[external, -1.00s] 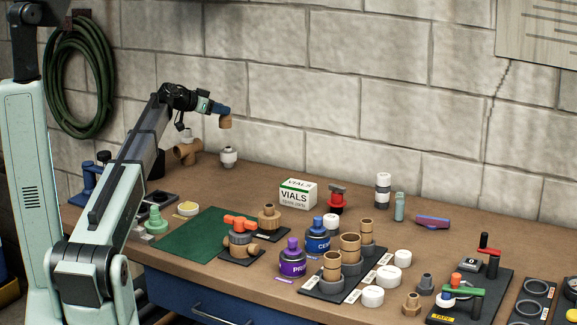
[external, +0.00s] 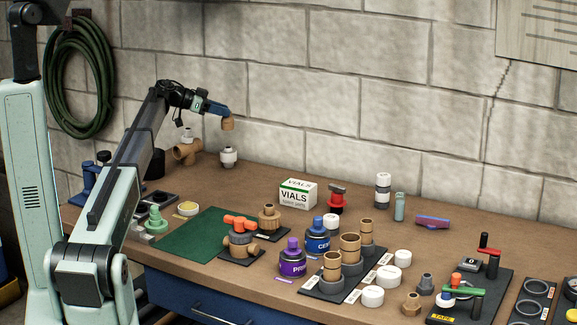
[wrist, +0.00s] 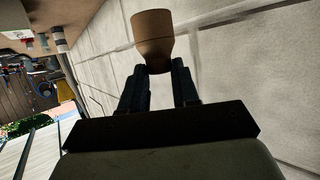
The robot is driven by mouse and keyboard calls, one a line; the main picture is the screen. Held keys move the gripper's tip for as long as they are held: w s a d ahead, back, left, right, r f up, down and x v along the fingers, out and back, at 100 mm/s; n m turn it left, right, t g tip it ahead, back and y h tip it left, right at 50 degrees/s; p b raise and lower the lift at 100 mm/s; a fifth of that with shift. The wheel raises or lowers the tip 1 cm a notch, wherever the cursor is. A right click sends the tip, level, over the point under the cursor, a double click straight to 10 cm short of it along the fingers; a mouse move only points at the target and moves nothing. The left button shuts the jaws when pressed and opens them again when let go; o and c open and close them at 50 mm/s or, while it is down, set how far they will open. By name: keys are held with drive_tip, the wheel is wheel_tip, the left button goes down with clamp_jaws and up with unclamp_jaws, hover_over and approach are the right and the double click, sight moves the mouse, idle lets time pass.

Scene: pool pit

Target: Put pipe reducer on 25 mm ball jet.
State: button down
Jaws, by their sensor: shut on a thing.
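The tan pipe reducer (external: 228,124) is held in my gripper (external: 225,113), above the back left of the bench. In the wrist view the reducer (wrist: 153,35) sits between the two dark fingertips of my gripper (wrist: 160,72), with its wider end away from me. A small white and grey fitting (external: 228,157) stands upright on the bench below the reducer, with a clear gap between them. No size label is readable, so I cannot tell for sure that this fitting is the 25 mm ball jet.
A brown tee fitting with a white top (external: 187,150) stands left of the white and grey fitting. A VIALS box (external: 298,194), a green mat (external: 203,235), bottles and several pipe fittings fill the bench nearer the front. The block wall (external: 280,110) rises close behind.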

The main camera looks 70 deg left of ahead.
drive_tip(key=shift+f, duration=3.7)
drive_tip(key=shift+f, duration=0.1)
drive_tip(key=c, duration=0.8)
unclamp_jaws()
drive_tip(key=shift+s+r, duration=0.15)
drive_tip(key=shift+r, duration=0.05)
drive_tip(key=v, duration=1.1)
drive_tip(key=shift+s+r, duration=0.2)
drive_tip(key=shift+s, duration=0.1)
drive_tip(key=shift+w, duration=0.1)
